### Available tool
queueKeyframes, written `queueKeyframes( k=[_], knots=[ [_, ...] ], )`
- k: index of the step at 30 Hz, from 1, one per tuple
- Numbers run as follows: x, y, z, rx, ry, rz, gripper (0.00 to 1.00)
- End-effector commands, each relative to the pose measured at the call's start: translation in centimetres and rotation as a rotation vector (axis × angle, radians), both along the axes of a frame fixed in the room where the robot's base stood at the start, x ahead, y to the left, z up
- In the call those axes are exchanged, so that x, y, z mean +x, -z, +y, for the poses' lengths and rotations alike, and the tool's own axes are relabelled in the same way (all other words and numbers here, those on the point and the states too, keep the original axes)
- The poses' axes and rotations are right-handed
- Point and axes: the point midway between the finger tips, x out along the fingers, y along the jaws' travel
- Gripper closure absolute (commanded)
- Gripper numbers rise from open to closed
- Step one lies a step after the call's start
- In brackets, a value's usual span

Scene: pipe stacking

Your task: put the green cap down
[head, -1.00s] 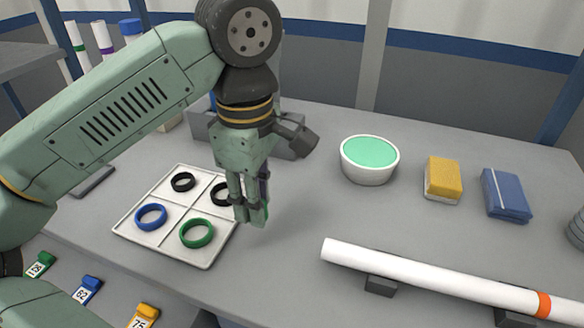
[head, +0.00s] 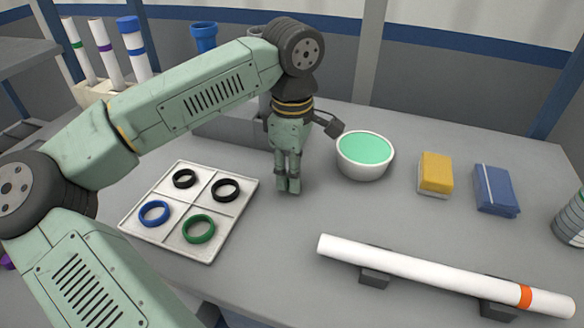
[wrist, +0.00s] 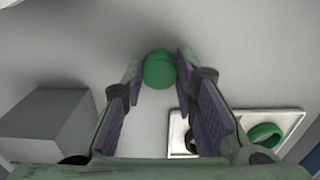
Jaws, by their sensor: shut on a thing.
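The green cap (wrist: 159,74) shows in the wrist view between the tips of my two fingers. My gripper (head: 288,186) is shut on it and points down over the bare grey table, between the ring tray and the bowl. In the head view the fingers hide the cap, and I cannot tell whether it touches the table.
A white tray (head: 168,241) with blue, green and black rings lies left of my gripper. A bowl (head: 364,169) with green content stands to the right, near a yellow sponge (head: 436,172) and a blue pack (head: 495,189). A white pipe (head: 440,275) rests on supports in front.

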Motion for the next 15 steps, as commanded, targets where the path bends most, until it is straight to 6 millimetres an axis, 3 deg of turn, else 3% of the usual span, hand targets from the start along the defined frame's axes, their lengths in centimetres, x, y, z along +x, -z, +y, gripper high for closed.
queueKeyframes(
  k=[8,9,15],
  knots=[
    [0.00,0.43,0.02,0.000,0.000,0.000,0.86],
    [0.00,0.42,0.02,0.000,0.000,0.000,0.72],
    [-0.01,0.29,0.03,0.000,0.000,0.000,0.59]
  ],
)
